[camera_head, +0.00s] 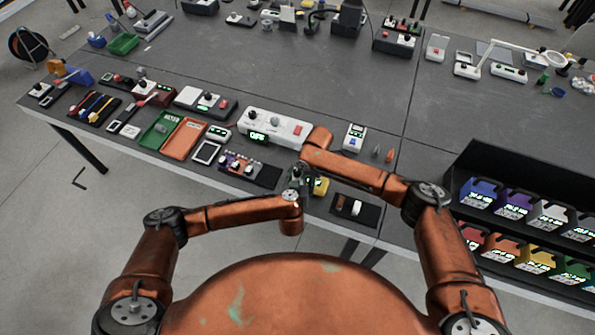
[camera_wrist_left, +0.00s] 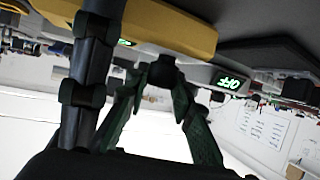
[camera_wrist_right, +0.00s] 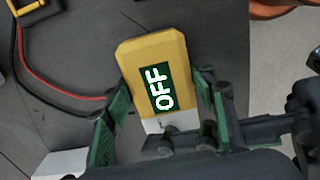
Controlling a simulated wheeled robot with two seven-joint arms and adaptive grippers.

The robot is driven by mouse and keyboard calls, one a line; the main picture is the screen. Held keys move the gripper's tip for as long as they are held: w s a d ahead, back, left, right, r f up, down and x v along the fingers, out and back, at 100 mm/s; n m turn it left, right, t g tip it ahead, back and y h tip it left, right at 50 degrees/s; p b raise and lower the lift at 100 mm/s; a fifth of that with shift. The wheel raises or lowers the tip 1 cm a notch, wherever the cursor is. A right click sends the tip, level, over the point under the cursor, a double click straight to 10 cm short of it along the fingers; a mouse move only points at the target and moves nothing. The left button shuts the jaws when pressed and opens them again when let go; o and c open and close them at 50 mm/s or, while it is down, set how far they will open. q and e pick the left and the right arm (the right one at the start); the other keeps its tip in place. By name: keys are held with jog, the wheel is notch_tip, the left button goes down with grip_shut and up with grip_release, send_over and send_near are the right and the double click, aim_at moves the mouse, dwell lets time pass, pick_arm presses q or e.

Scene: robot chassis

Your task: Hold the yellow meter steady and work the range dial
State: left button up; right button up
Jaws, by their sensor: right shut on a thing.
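The yellow meter (camera_wrist_right: 150,60) stands at the front edge of the bench, with OFF in white on its green display (camera_wrist_right: 160,87). It also shows in the head view (camera_head: 321,186). My right gripper (camera_wrist_right: 162,105) is shut on its sides. In the left wrist view the meter's yellow body (camera_wrist_left: 160,25) is at the top. The fingers of my left gripper (camera_wrist_left: 166,75) narrow toward a dark round part at the meter, perhaps the range dial. Whether they touch it is unclear.
A white unit with a green display (camera_head: 272,127) stands just behind. A dark tray (camera_head: 355,209) lies right of the meter, a purple board (camera_head: 240,165) left. Red and black leads (camera_wrist_right: 60,95) cross the bench. A rack of coloured bins (camera_head: 520,220) is at right. The rear bench middle is clear.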

pick_arm(q)
jog(key=o, duration=0.4)
jog(key=shift+o, duration=0.2)
jog(key=shift+h, duration=0.3)
